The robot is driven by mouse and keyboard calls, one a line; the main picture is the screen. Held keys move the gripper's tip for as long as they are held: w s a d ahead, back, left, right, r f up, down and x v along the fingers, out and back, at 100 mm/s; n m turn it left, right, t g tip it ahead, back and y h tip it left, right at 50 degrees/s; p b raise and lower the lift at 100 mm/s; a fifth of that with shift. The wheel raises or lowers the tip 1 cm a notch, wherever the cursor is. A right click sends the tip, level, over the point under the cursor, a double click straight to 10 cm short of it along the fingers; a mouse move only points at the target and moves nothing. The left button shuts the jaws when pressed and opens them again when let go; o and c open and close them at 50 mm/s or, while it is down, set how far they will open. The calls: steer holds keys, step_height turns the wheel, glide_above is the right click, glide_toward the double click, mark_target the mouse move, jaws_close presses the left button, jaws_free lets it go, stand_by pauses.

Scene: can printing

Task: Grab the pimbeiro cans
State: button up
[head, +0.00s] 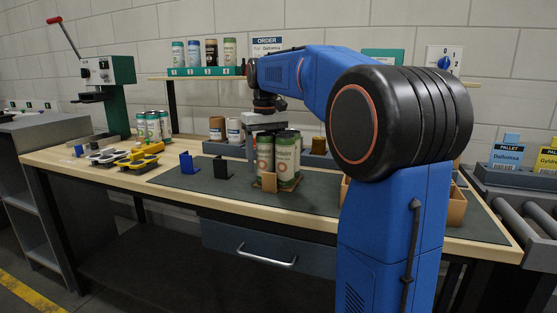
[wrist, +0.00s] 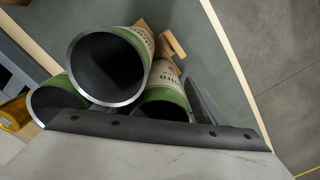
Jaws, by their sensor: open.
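A cluster of cream-and-green cans (head: 287,160) stands upright on a small wooden base (head: 288,185) on the grey mat. The labels are too small to read fully in the head view. In the wrist view three open-topped cans show close up; the nearest can (wrist: 110,68) has its metal rim facing the camera, with one can (wrist: 55,100) to its left and one (wrist: 165,105) to its lower right. My gripper (head: 266,126) points down right over the cluster, open. In the wrist view its dark plates lie close to the rims; contact cannot be told.
More green cans (head: 153,127) stand at the bench's left by a green press (head: 113,85). Yellow-black tools (head: 140,158), a blue bracket (head: 188,162) and a black bracket (head: 221,167) lie left of the cluster. A shelf rack (head: 205,71) holds several cans behind. Mat left of the cluster is partly clear.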

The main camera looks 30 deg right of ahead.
steer(key=c, duration=1.1)
steer(key=shift+c, duration=0.2)
steer(key=shift+r, duration=0.1)
